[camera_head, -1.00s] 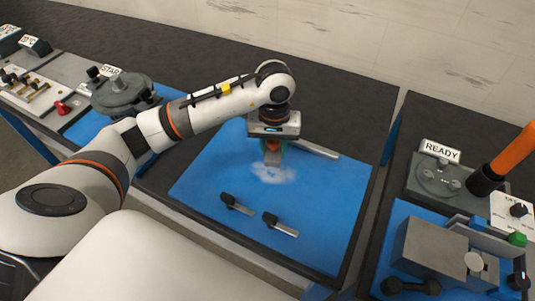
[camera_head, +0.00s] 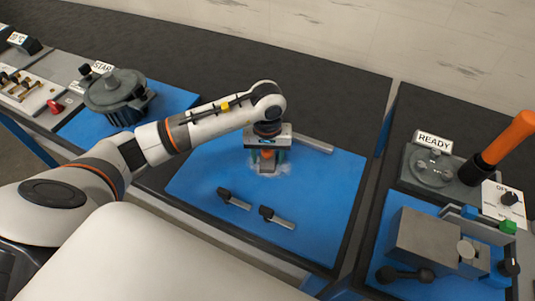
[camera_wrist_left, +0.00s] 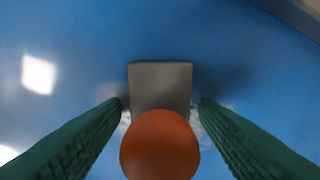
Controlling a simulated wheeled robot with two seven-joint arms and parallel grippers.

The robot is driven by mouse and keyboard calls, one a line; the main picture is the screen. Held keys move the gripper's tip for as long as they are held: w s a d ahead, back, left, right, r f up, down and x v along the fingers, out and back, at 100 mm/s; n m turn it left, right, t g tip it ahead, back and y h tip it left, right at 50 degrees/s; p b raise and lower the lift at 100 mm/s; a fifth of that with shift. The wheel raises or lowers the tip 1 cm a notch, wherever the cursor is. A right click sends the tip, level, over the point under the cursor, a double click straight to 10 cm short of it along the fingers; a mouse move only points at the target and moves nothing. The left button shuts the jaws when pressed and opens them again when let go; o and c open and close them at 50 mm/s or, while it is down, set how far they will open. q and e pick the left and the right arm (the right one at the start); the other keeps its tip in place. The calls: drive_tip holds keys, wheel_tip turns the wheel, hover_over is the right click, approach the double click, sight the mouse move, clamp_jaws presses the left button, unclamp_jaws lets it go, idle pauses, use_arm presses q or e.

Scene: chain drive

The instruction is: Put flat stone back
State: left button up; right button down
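The flat stone, a grey rectangular block with an orange knob, is on the blue mat (camera_head: 330,205) in the head view, over a whitish patch. Its grey part (camera_head: 267,168) shows below my left gripper (camera_head: 267,158). In the left wrist view the grey block (camera_wrist_left: 160,85) lies under the round orange knob (camera_wrist_left: 160,145). The green fingers of my left gripper (camera_wrist_left: 160,104) stand on either side with narrow gaps, so it looks open around the stone. My right gripper is not in view.
Two black-handled tools (camera_head: 235,200) (camera_head: 277,217) lie in front of the stone. A grey bar (camera_head: 312,144) lies behind it. A grey round housing (camera_head: 117,92) stands at left. A READY fixture (camera_head: 430,170) and a grey machine block (camera_head: 425,237) stand right.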

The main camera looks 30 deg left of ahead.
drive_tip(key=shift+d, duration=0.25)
use_arm(q)
drive_tip(key=shift+r, duration=0.35)
wheel_tip(320, 180, up, 12)
drive_tip(key=b, duration=0.2)
drive_tip(key=shift+f+b, duration=0.2)
drive_tip(key=shift+b, duration=0.1)
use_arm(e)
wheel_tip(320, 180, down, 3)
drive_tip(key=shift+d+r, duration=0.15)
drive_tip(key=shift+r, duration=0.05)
